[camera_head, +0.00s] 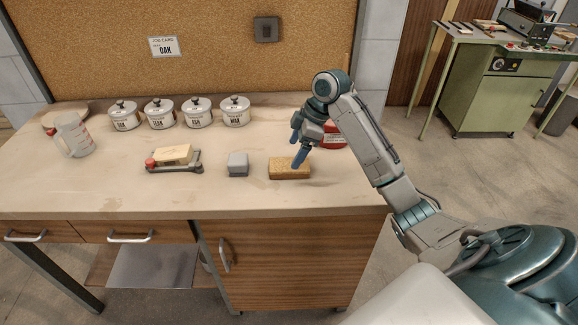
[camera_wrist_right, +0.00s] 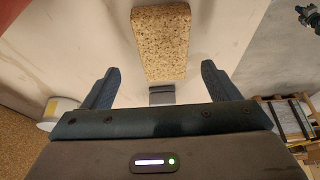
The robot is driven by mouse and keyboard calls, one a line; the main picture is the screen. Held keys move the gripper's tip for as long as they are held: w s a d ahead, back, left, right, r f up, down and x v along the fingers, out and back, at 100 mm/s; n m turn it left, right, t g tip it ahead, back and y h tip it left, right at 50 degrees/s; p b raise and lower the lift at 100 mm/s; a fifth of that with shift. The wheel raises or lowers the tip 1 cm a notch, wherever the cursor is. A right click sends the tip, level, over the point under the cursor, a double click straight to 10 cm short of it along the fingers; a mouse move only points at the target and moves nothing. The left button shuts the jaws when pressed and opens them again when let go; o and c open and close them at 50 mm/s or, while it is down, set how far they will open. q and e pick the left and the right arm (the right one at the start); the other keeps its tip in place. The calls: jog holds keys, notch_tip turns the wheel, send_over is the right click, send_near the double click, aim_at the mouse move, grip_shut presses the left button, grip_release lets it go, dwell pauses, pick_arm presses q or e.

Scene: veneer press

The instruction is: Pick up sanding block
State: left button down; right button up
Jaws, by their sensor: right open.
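A tan, speckled cork-like block (camera_head: 289,173), which looks like the sanding block, lies flat on the bench top near its right end. It also shows in the right wrist view (camera_wrist_right: 160,42), beyond and between the fingers. My right gripper (camera_head: 298,146) is just above and behind it in the head view, with its blue fingers spread. In the right wrist view the two fingers (camera_wrist_right: 159,85) stand wide apart with nothing held. Whether a fingertip touches the block I cannot tell. My left gripper is not in view.
A small grey block (camera_head: 238,165) sits just left of the tan block. Several labelled canisters (camera_head: 197,112) and a measuring jug (camera_head: 74,135) stand behind. A red object (camera_head: 334,138) is partly hidden by my arm.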

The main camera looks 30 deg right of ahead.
aim_at(290, 163)
jog(key=x, duration=0.2)
jog(key=p+x, duration=0.1)
jog(key=shift+s+a+f, duration=0.1)
jog(key=shift+s+f, duration=0.2)
jog(key=shift+f, duration=0.1)
jog(key=shift+w+a+f, duration=0.15)
jog(key=shift+a+f, duration=0.05)
jog(key=shift+f, duration=0.25)
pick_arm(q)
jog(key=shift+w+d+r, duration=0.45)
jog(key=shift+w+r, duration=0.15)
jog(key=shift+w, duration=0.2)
pick_arm(e)
jog(key=shift+f, duration=0.1)
jog(key=c, duration=0.9)
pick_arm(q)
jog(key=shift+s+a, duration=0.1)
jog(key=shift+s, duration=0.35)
pick_arm(e)
jog(key=shift+c, duration=0.8)
